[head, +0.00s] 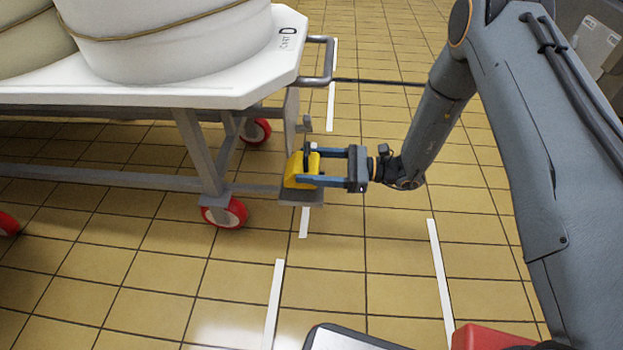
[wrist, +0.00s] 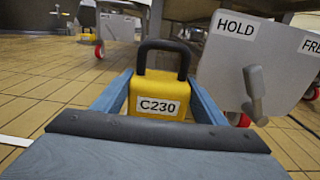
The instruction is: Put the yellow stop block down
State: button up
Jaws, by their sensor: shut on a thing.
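The yellow stop block (head: 301,170) is between the fingers of my gripper (head: 308,168), which is shut on it. In the wrist view the block (wrist: 158,101) is upright, with a black loop handle on top and a white label reading C230. The blue fingers of my gripper (wrist: 158,98) lie along its two sides. In the head view the block is at a small grey ledge (head: 300,198) low at the cart's end. I cannot tell whether the block rests on the ledge or is just above it.
The white cart (head: 215,93) marked D, bearing large white tubs (head: 170,45), stands at left on red wheels (head: 224,213). A grey plate (wrist: 258,68) reading HOLD and FREE, with a lever (wrist: 255,95), is close right of the block. Tiled floor (head: 390,235) with white stripes is open in front.

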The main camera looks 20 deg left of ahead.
jog(key=shift+f+b, duration=1)
jog(key=shift+f, duration=1.2)
jog(key=shift+f, duration=0.1)
jog(key=o, duration=1.4)
jog(key=shift+o, duration=0.2)
